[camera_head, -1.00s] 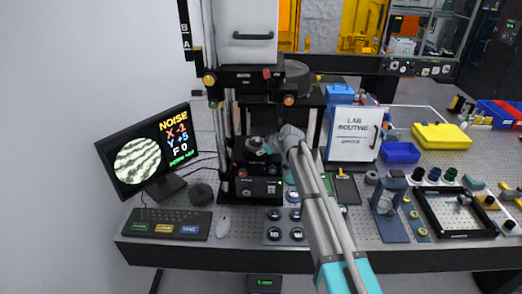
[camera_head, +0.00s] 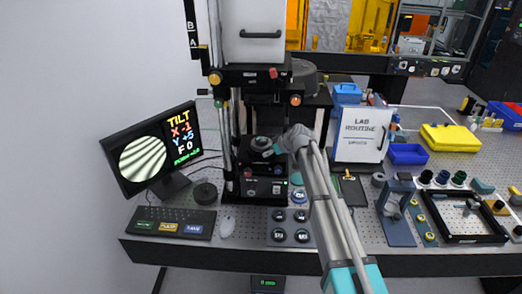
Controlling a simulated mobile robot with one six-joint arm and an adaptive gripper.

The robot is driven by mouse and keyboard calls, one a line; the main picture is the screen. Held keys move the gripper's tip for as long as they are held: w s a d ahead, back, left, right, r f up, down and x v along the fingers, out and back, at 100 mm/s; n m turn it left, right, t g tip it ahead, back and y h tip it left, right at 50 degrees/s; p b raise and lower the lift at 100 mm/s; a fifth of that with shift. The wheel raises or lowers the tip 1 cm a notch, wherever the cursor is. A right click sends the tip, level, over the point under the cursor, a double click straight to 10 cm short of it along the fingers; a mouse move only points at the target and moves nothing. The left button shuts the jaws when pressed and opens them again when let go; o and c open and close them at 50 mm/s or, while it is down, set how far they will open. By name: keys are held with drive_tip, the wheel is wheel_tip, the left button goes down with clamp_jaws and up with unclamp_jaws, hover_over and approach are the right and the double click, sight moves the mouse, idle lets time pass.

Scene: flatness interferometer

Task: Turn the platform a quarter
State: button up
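The interferometer (camera_head: 258,190) stands at the left-centre of the bench, with a dark round platform (camera_head: 261,142) low in its open bay. My arm reaches in from the lower right, and its end, my gripper (camera_head: 274,151), is at the right side of the platform. The fingers are small and partly hidden by my wrist, so I cannot tell whether they touch the platform or are open. The monitor (camera_head: 150,158) shows curved light and dark stripes and reads TILT, X -1, Y +5, F 0.
A plate of round knobs (camera_head: 291,227) is in front. A LAB ROUTINE board (camera_head: 361,136), blue tray (camera_head: 408,154), blue stand (camera_head: 396,220) and black frame (camera_head: 466,216) stand to the right.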

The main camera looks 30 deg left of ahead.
drive_tip(key=shift+a, duration=0.1)
drive_tip(key=shift+c, duration=0.4)
drive_tip(key=shift+d, duration=0.25)
drive_tip(key=c, duration=0.4)
drive_tip(key=d, duration=0.3)
drive_tip(key=d+f+m+h, duration=0.1)
drive_tip(key=d, duration=0.2)
drive_tip(key=d+f+m+h, duration=0.1)
drive_tip(key=d, duration=0.3)
drive_tip(key=shift+s+f+t+b, duration=0.1)
drive_tip(key=shift+f+t+b, duration=0.15)
drive_tip(key=shift+t+b, duration=0.15)
clamp_jaws()
drive_tip(key=s+a+f+n+t+h+b, duration=0.1)
drive_tip(key=s+f+t+h+b, duration=0.3)
drive_tip(key=f+t+h+b, duration=0.15)
drive_tip(key=s+a+r+n+t+y+b, duration=0.2)
drive_tip(key=s+a+r+n+t+b, duration=0.3)
drive_tip(key=s, duration=0.7)
drive_tip(key=shift+a+r+n+t+y+b, duration=0.35)
drive_tip(key=shift+a+r+t+b, duration=0.9)
drive_tip(key=shift+a+t, duration=1.25)
drive_tip(key=shift+s+a+f, duration=0.1)
drive_tip(key=shift+f, duration=0.1)
